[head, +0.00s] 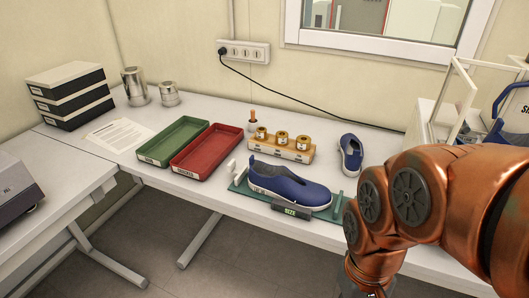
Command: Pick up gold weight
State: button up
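Three gold weights stand in a row on a wooden block (281,152) at the middle of the table. The left gold weight (262,133), the middle gold weight (282,138) and the right gold weight (302,143) are upright and apart from each other. My copper arm fills the right side of the head view and bends down past the table's front edge. My gripper is out of the picture below, so its fingers cannot be seen.
A blue shoe (290,184) sits on a green device in front of the block. A second shoe (351,155) stands to the right. Green (147,157) and red (190,173) trays lie to the left. A small orange-topped item (252,118) stands behind.

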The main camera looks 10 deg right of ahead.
aim_at(262, 133)
jog(key=u, duration=1.35)
jog(key=i, duration=0.9)
jog(key=z, duration=0.3)
jog(key=i, duration=1.1)
jog(key=z, duration=0.8)
